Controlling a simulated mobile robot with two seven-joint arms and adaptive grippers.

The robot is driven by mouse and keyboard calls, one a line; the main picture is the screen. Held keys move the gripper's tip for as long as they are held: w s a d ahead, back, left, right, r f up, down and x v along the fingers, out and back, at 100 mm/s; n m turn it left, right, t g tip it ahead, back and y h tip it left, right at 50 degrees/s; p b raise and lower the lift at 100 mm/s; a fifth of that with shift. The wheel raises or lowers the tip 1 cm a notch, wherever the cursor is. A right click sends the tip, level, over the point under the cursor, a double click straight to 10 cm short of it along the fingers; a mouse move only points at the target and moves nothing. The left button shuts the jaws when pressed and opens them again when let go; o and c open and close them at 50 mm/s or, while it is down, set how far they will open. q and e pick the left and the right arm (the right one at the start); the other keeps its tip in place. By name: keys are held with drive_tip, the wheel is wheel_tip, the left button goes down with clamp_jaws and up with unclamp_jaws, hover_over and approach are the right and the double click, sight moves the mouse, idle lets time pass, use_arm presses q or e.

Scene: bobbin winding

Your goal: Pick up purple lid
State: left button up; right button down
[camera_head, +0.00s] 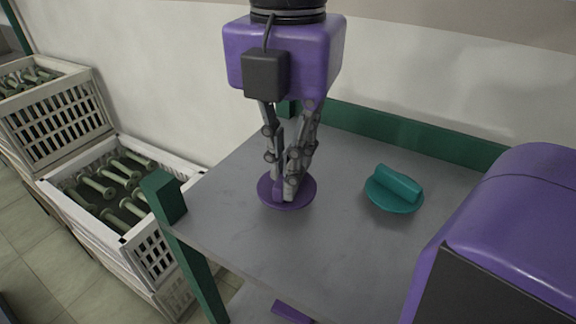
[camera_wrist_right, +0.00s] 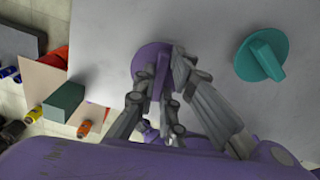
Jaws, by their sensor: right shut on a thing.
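The purple lid (camera_head: 300,198) is a round disc with a raised grip bar, on the grey table top near its left side. My right gripper (camera_head: 286,190) points down over it, and its fingers are shut on the lid's grip bar. The right wrist view also shows the purple lid (camera_wrist_right: 149,59) with the fingers (camera_wrist_right: 163,85) on both sides of its bar. Whether the disc touches the table or is just clear of it, I cannot tell. My left gripper is not in view.
A teal lid (camera_head: 395,190) with a similar bar lies right of the purple one. The grey table (camera_head: 335,250) has a green back rail (camera_head: 410,132) and a green corner post (camera_head: 164,197). White crates (camera_head: 150,250) with green bobbins stand at the left. The table between the lids is clear.

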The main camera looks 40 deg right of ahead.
wheel_tip(320, 180, up, 3)
drive_tip(key=shift+f, duration=0.2)
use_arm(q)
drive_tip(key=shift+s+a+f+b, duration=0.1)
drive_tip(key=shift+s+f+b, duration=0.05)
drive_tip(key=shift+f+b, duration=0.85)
use_arm(e)
drive_tip(key=s+a+r, duration=0.6)
drive_tip(key=a+r, duration=0.3)
drive_tip(key=a, duration=0.3)
drive_tip(key=shift+s+a+r, duration=0.2)
drive_tip(key=shift+s+r, duration=0.15)
drive_tip(key=shift+s, duration=0.05)
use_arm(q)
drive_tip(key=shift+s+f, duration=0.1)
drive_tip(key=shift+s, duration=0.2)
use_arm(e)
drive_tip(key=shift+d, duration=0.1)
